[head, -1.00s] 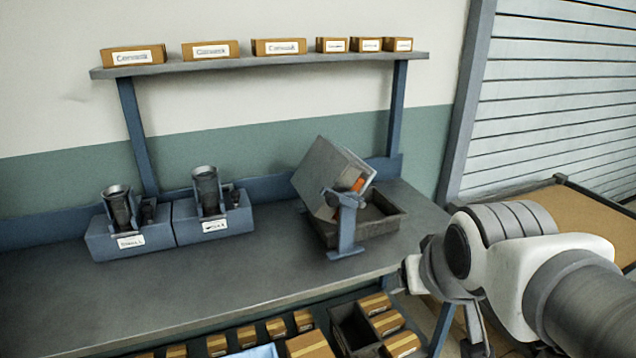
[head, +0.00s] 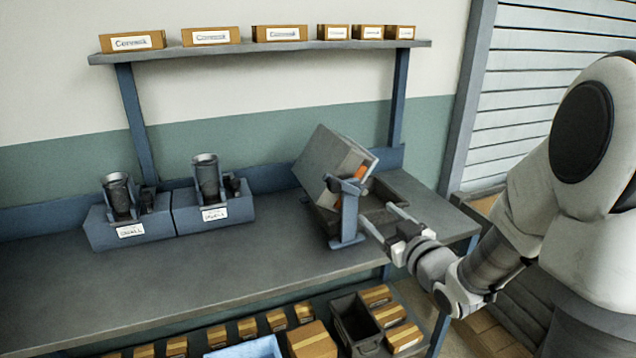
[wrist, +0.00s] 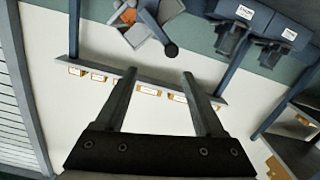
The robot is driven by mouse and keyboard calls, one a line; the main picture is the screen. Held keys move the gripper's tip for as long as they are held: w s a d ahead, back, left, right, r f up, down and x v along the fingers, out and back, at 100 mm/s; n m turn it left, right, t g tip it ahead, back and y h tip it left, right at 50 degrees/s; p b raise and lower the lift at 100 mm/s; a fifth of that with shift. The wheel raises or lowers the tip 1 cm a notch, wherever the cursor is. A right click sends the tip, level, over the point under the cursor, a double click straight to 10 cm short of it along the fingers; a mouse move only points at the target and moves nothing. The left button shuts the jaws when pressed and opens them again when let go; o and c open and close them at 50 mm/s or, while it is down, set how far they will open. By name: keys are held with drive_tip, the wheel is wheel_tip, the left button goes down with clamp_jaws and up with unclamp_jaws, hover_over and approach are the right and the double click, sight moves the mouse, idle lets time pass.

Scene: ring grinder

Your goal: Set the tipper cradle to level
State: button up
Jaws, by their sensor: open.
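The tipper cradle (head: 328,158) is a grey open box that hangs tilted on a blue stand (head: 349,215), over a dark tray (head: 392,190) at the right end of the bench. Something orange (head: 358,173) shows inside it. In the wrist view the cradle (wrist: 150,32) is at the top, with a dark round knob (wrist: 171,50) beside it. My gripper (head: 379,214) is open and empty, just right of the stand, its fingers pointing toward the cradle. In the wrist view my gripper's fingers (wrist: 159,74) are spread apart below the knob, with nothing between them.
Two blue units with dark cups (head: 118,198) (head: 207,180) stand on the bench (head: 200,272) to the left. A shelf (head: 260,59) with several labelled boxes runs above. Cartons and a dark bin (head: 352,322) sit below. The bench front is clear.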

sight(337, 188)
drive_tip(key=shift+n+y, duration=0.3)
drive_tip(key=shift+y, duration=0.2)
drive_tip(key=x, duration=0.5)
drive_tip(key=a+x, duration=0.1)
drive_tip(key=x, duration=0.5)
drive_tip(key=p+x, duration=0.1)
drive_tip(key=x, duration=0.5)
drive_tip(key=shift+s+a+f, duration=0.15)
drive_tip(key=shift+a, duration=0.15)
clamp_jaws()
idle(0.4)
